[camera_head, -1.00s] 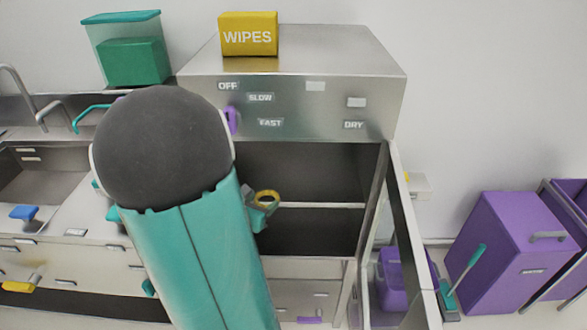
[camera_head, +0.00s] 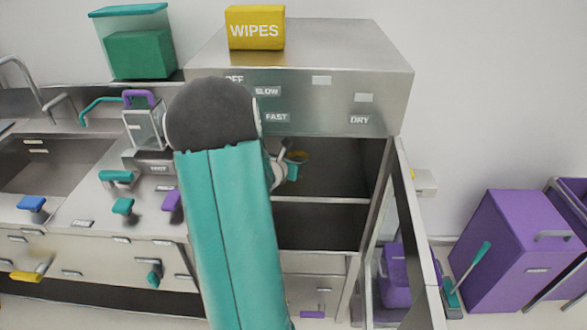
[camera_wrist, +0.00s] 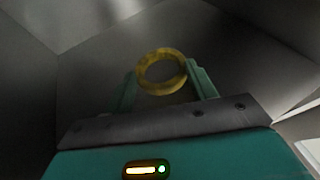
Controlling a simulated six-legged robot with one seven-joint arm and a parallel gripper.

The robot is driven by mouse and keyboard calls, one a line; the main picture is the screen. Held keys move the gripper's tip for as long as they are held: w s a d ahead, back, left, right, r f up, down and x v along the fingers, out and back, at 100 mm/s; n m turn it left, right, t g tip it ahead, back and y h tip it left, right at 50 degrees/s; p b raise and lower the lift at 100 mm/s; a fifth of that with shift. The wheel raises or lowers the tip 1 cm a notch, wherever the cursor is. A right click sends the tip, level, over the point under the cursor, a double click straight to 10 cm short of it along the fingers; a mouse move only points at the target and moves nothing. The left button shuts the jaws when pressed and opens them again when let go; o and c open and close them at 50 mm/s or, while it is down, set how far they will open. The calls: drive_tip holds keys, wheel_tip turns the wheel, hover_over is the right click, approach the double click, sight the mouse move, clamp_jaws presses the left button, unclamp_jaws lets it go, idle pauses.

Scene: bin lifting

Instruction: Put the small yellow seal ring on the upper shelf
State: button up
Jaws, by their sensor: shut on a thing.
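The small yellow seal ring (camera_wrist: 143,83) is between the teal fingers of my gripper (camera_wrist: 162,82) in the wrist view, held at their tips. In the head view the ring (camera_head: 299,156) and my gripper (camera_head: 295,165) are at the opening of the upper compartment of the steel cabinet, partly hidden by my arm. The upper shelf (camera_head: 335,200) shows as a thin bright edge below and to the right of the gripper. The ring is above that shelf edge. Whether it touches any surface cannot be told.
The cabinet door (camera_head: 420,240) stands open at the right. A yellow WIPES box (camera_head: 255,27) sits on the cabinet top (camera_head: 340,45). A sink (camera_head: 50,165) and counter with knobs are at the left. Purple bins (camera_head: 510,245) stand on the right. The lower compartment (camera_head: 318,228) looks empty.

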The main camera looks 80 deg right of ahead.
drive_tip(key=shift+s+d+f, duration=0.1)
drive_tip(key=shift+d+f, duration=0.1)
drive_tip(key=shift+f, duration=1.55)
drive_tip(key=shift+f, duration=0.1)
drive_tip(key=o, duration=1)
drive_tip(key=shift+c, duration=0.2)
drive_tip(key=shift+a+r, duration=0.25)
drive_tip(key=shift+r, duration=0.05)
drive_tip(key=v, duration=1.1)
drive_tip(key=shift+a, duration=0.2)
drive_tip(key=shift+r, duration=0.1)
